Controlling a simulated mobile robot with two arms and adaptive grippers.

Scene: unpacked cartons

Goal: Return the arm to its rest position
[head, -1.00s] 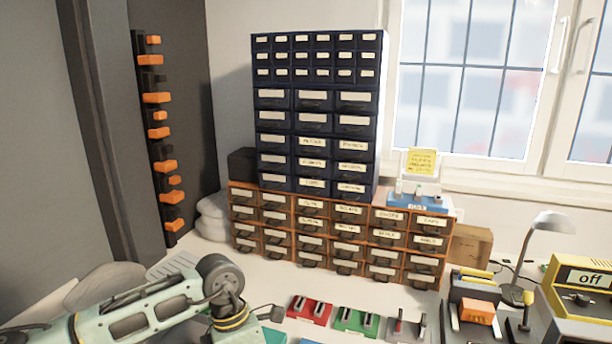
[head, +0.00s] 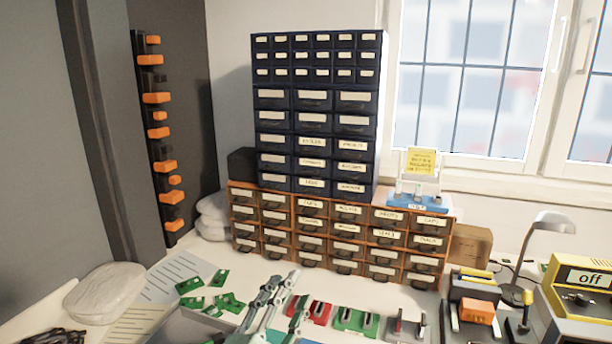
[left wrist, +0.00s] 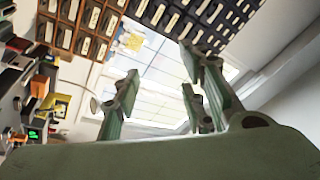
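My left gripper (head: 283,294) stands at the bottom middle of the head view with its fingers pointing up. In the left wrist view the left gripper (left wrist: 160,78) has its fingers spread apart with nothing between them. Its fingers face the drawers and window, seen tilted. My right gripper is in neither view.
Green boards (head: 229,302) lie just left of the gripper. Red (head: 311,309) and green (head: 356,320) holders stand to its right, with a yellow device (head: 583,289) reading "off" and a lamp (head: 552,222) farther right. Drawer cabinets (head: 343,231) stand behind.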

